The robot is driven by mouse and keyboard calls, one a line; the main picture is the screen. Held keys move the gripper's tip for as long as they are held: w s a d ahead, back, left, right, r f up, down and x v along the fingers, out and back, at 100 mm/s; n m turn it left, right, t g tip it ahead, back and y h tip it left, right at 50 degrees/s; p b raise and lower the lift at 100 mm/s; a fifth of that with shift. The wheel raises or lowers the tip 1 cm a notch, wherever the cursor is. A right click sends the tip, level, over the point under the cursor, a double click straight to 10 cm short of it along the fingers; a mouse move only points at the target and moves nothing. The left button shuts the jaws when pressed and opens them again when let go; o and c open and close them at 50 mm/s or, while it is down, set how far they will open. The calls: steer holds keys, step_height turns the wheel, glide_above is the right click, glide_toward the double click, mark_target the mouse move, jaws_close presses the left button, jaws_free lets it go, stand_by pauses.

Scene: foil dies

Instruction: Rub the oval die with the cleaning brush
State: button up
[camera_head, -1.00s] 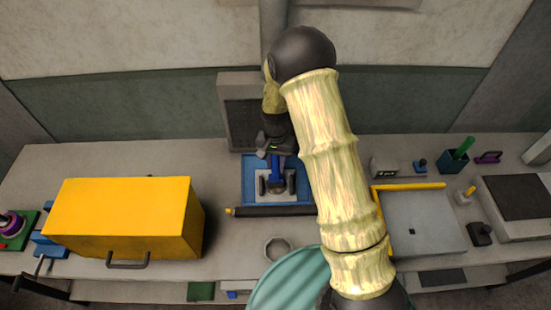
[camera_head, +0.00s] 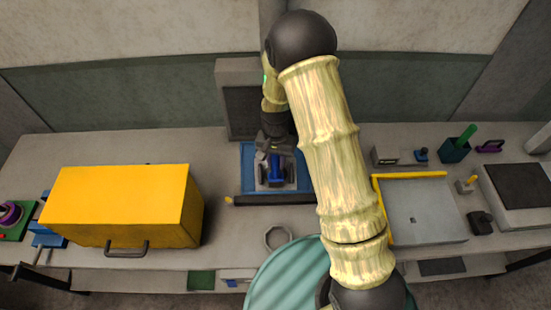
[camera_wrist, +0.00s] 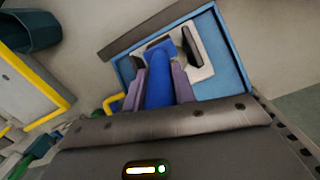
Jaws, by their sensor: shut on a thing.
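My gripper (camera_head: 276,160) is shut on a blue handle (camera_wrist: 158,88), which I take to be the cleaning brush (camera_head: 276,172). In the wrist view the handle lies between my two purplish fingers (camera_wrist: 160,80), with a wider blue head at its far end. The brush is over a pale square plate (camera_wrist: 205,68) on a blue base (camera_wrist: 233,75). A dark block (camera_wrist: 192,46) stands beside the brush head. The oval die cannot be made out clearly; the brush and gripper cover the plate's middle. I cannot tell whether the brush touches anything.
A dark bar (camera_head: 270,199) runs along the blue base's front edge. A large yellow box (camera_head: 120,205) stands to the left. A grey pad (camera_head: 425,215) with yellow edging lies right, past my arm. A ring (camera_head: 277,237) lies in front. A grey upright block (camera_head: 240,105) stands behind.

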steer(key=shift+r, duration=0.1)
steer(key=shift+s+r+p, duration=0.5)
steer(key=shift+r+p, duration=0.1)
steer(key=shift+r, duration=0.25)
steer(key=shift+s+r+p, duration=0.5)
steer(key=shift+r+p, duration=0.05)
steer(key=shift+r, duration=0.25)
steer(key=shift+s+r+p, duration=0.5)
steer(key=shift+r+p, duration=0.1)
steer(key=shift+r, duration=0.25)
steer(key=r+p, duration=0.1)
steer(key=s+r, duration=0.1)
steer(key=shift+s+r+p, duration=0.2)
steer(key=shift+r+p, duration=0.15)
steer(key=shift+p, duration=0.05)
steer(key=shift+f, duration=0.15)
